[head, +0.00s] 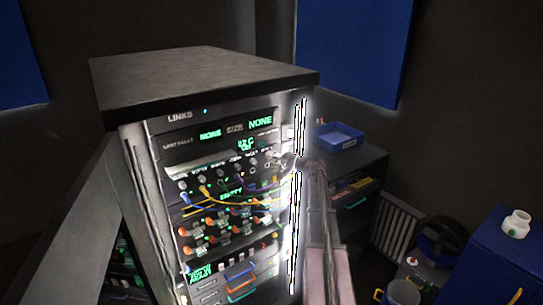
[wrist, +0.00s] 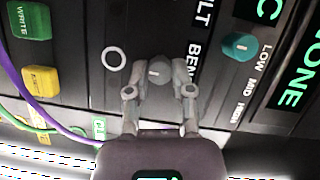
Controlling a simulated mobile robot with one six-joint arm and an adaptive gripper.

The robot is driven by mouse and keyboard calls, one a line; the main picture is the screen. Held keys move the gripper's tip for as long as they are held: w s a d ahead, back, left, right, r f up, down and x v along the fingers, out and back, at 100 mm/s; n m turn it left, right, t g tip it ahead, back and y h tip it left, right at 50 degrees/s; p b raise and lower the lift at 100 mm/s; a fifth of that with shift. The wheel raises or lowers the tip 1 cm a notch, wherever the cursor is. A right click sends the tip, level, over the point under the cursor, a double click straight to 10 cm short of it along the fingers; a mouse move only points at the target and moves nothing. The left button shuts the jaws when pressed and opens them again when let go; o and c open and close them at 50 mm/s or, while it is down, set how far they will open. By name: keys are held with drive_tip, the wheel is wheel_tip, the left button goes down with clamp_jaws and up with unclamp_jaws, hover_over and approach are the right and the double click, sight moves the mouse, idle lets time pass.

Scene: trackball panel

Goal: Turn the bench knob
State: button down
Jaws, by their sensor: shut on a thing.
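The bench knob (wrist: 158,73) is a small grey round knob on the dark panel. It shows in the wrist view beside white lettering that reads "BEN", the rest being cut off by a finger. My gripper (wrist: 158,76) is shut on the knob, one grey finger on each side of it. In the head view my gripper (head: 281,160) is at the upper right of the rack's front panel. The knob is too small and too covered there to make out.
A teal knob (wrist: 238,46) marked LOW, MID, HIGH is to the right of the fingers. A white ring (wrist: 114,59) is to the left. Purple and green cables hang at the left. The rack (head: 205,75) stands near a side bench with a blue tray (head: 338,137).

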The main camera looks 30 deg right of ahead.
drive_tip(key=shift+n, duration=0.3)
drive_tip(key=shift+c, duration=2.4)
unclamp_jaws()
